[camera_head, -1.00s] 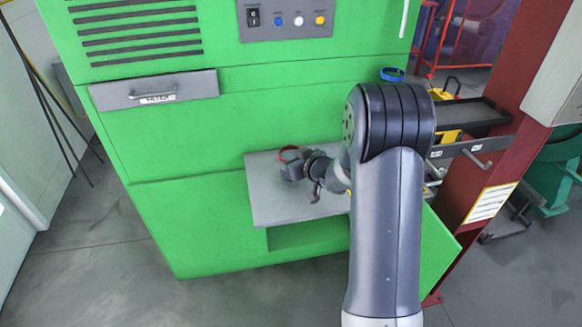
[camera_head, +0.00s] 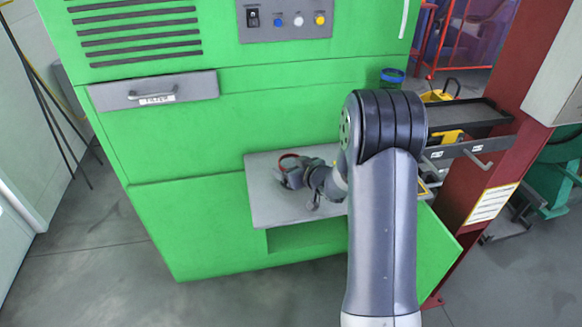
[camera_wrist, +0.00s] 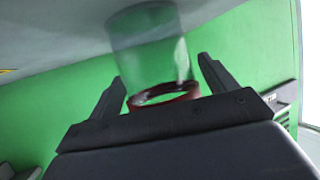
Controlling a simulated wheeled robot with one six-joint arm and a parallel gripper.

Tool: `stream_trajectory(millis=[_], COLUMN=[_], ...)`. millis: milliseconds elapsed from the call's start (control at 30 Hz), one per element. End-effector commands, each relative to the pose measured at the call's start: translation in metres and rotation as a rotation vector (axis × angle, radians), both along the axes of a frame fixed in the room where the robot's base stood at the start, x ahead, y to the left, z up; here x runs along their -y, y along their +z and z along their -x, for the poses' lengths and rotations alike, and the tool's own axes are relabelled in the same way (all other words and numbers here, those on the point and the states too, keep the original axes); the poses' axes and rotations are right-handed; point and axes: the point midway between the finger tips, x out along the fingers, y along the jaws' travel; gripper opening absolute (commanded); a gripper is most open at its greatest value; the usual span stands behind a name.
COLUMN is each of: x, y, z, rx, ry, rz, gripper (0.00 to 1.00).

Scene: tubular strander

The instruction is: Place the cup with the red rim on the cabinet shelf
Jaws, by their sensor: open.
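The cup with the red rim (camera_head: 288,157) is at the grey cabinet shelf (camera_head: 275,207), near its back edge, partly hidden by my gripper (camera_head: 284,178). In the wrist view the clear cup (camera_wrist: 150,52) appears upside down, its red rim toward my gripper's body and its base against the grey shelf surface (camera_wrist: 60,30). My gripper (camera_wrist: 161,72) is open, with one dark finger on each side of the cup. A gap shows beside the right finger; contact on the left cannot be told.
The green cabinet (camera_head: 190,230) rises directly behind the shelf. A blue-rimmed cup (camera_head: 392,75) stands farther right, near a dark tray (camera_head: 465,112) and a red post (camera_head: 490,150). The left part of the shelf is clear.

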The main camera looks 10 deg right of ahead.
Motion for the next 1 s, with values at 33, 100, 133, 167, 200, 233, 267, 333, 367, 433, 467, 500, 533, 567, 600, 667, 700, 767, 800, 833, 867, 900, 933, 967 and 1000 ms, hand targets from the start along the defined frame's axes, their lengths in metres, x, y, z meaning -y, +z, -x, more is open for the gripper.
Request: stream_trajectory(millis=[33,100,133,167,200,233,267,333,367,433,467,500,533,567,600,667,700,767,800,833,867,900,933,967,1000], x=[0.000,0.000,0.001,0.002,0.004,0.006,0.008,0.013,0.016,0.021,0.023,0.027,0.029,0.031,0.033,0.037,0.038,0.040,0.041,0.042,0.042,0.043,0.043,0.043,0.043], y=[0.001,0.004,0.006,0.006,0.008,0.010,0.012,0.017,0.020,0.026,0.028,0.032,0.034,0.036,0.039,0.043,0.045,0.047,0.048,0.049,0.049,0.049,0.050,0.050,0.049], z=[0.000,0.000,0.001,0.004,0.008,0.012,0.017,0.029,0.035,0.048,0.054,0.061,0.066,0.071,0.077,0.085,0.090,0.095,0.098,0.100,0.101,0.102,0.102,0.103,0.103], rx=[0.000,0.000,0.000,0.000,0.000,0.001,0.002,0.001,0.002,0.002,0.001,0.001,0.002,0.001,0.002,0.001,0.001,0.000,0.000,0.001,0.001,0.001,0.001,0.001,0.001], ry=[0.000,0.000,0.000,-0.001,-0.002,-0.003,-0.003,-0.003,-0.004,-0.003,-0.003,-0.004,-0.004,-0.003,-0.003,-0.003,-0.003,-0.002,-0.001,-0.001,-0.001,-0.001,0.000,0.000,0.000], rz=[0.000,0.000,0.000,0.000,0.001,0.000,-0.001,0.001,0.001,0.000,0.001,0.000,0.001,0.001,-0.001,0.000,0.000,0.000,0.000,0.000,0.000,0.000,0.000,0.000,0.000], gripper=[0.80,0.80,0.80,0.80,0.80,0.80,0.80,0.80,0.80,0.80,0.80,0.80,0.80,0.80,0.80,0.80,0.80,0.80,0.80,0.80,0.80,0.80,0.80,0.80,0.80])
